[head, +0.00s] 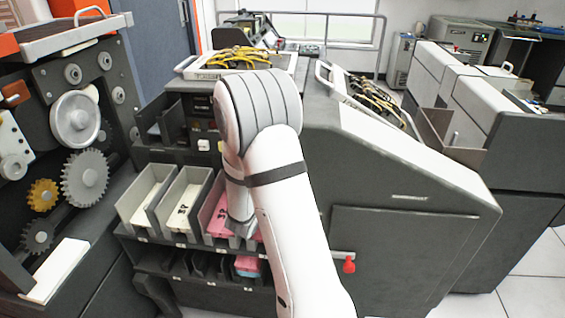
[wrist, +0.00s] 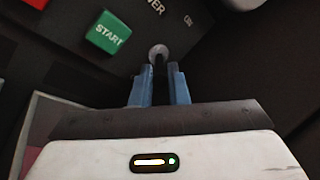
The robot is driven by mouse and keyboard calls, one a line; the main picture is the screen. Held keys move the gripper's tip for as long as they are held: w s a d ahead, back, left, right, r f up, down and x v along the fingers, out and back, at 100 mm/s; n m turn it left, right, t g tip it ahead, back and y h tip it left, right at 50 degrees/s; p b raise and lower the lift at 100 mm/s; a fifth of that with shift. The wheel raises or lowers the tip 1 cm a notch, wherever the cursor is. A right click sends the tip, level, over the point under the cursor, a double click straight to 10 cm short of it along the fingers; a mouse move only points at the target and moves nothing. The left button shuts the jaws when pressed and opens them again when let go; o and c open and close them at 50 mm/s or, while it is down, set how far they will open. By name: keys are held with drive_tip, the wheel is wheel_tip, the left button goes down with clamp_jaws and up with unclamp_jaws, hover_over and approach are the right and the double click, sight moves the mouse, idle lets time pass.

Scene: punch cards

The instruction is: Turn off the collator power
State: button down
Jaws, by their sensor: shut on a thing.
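The collator (head: 400,240) is a dark grey machine with card bins at its front left; my arm covers part of its front in the head view. In the wrist view, its dark panel carries a green START button (wrist: 108,33) and a small metal power switch (wrist: 158,53) beside a partly readable "...WER" label. My gripper (wrist: 158,72) has its blue fingers closed on either side of this switch. The switch's base is hidden between the fingers, and I cannot tell its on or off position. In the head view the fingertips are hidden.
White card bins (head: 146,200) and pink cards (head: 217,215) lie close to my arm. A red knob (head: 349,265) sticks out to the right. Geared machinery (head: 85,172) stands at left. The edge of a red button (wrist: 38,3) shows in the wrist view. Clear floor lies at lower right.

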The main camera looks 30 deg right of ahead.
drive_tip(key=c, duration=1.7)
unclamp_jaws()
drive_tip(key=shift+c, duration=0.2)
drive_tip(key=s+a, duration=0.7)
drive_tip(key=a, duration=0.3)
drive_tip(key=shift+s+a+f+p, duration=0.2)
drive_tip(key=shift+s+a+p, duration=0.15)
drive_tip(key=shift+a+p, duration=0.1)
drive_tip(key=shift+d, duration=0.1)
